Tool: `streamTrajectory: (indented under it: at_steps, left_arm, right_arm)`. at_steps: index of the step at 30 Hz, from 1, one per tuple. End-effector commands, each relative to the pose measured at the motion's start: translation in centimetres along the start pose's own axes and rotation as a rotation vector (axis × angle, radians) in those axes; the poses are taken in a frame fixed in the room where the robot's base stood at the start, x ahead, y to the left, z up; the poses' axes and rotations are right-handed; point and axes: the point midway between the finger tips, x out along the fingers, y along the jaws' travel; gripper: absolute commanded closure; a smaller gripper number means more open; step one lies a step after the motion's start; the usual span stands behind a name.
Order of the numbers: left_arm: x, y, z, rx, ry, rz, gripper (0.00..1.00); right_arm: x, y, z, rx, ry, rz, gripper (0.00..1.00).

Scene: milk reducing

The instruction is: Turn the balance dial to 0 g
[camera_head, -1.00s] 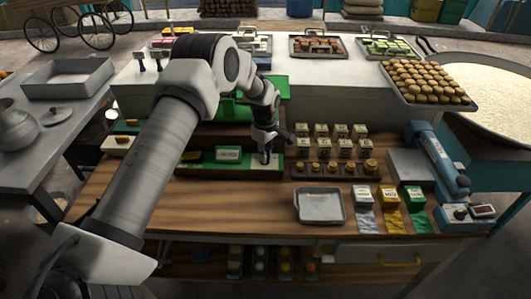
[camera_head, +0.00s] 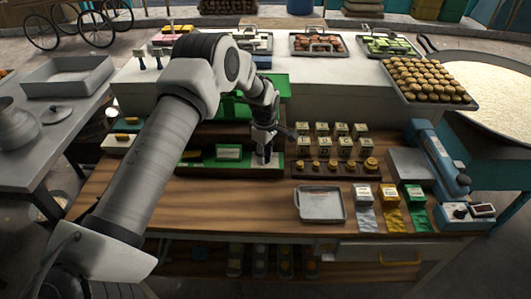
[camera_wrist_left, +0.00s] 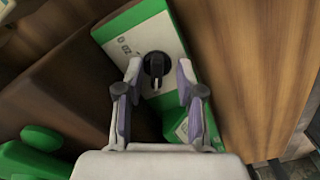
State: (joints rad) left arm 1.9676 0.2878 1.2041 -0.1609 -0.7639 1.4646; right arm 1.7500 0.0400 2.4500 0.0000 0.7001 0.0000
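The balance dial (camera_wrist_left: 156,68) is a black round knob with a raised grip bar, on a white and green panel (camera_wrist_left: 128,36) in the left wrist view. Markings that look like "0" and "20" are printed beside it. My left gripper (camera_wrist_left: 157,80) is open, with one finger on each side of the dial and gaps between. In the head view, my left gripper (camera_head: 266,160) points down at the right end of the green and white balance base (camera_head: 207,163), and it hides the dial there. My right gripper is in neither view.
Several small boxes (camera_head: 322,142) and brass weights (camera_head: 371,163) stand just right of the gripper. A metal tray (camera_head: 320,205) lies in front of them. A blue device (camera_head: 437,155) stands at the right. The wooden counter front-left is clear.

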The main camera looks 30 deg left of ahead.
Motion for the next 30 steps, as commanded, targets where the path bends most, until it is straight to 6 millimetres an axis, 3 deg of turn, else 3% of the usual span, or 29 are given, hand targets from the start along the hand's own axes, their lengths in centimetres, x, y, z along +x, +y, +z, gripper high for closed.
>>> streamTrajectory:
  at_steps: [11, 22, 26, 30]
  left_arm:
    - [-1.3, 0.3, 0.0, 0.001, 0.0, 0.009, 0.62]
    - [-9.9, 0.2, -0.2, -0.001, -0.001, 0.008, 0.62]
    - [-11.6, 0.1, -0.2, 0.0, -0.001, 0.005, 0.62]
    - [-12.1, 0.1, -0.2, -0.001, -0.001, 0.003, 0.62]
  right_arm:
    - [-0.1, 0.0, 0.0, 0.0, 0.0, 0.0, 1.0]
    - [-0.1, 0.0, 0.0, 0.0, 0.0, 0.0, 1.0]
    - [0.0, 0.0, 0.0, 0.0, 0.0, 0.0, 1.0]
    - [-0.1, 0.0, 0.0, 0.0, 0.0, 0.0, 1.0]
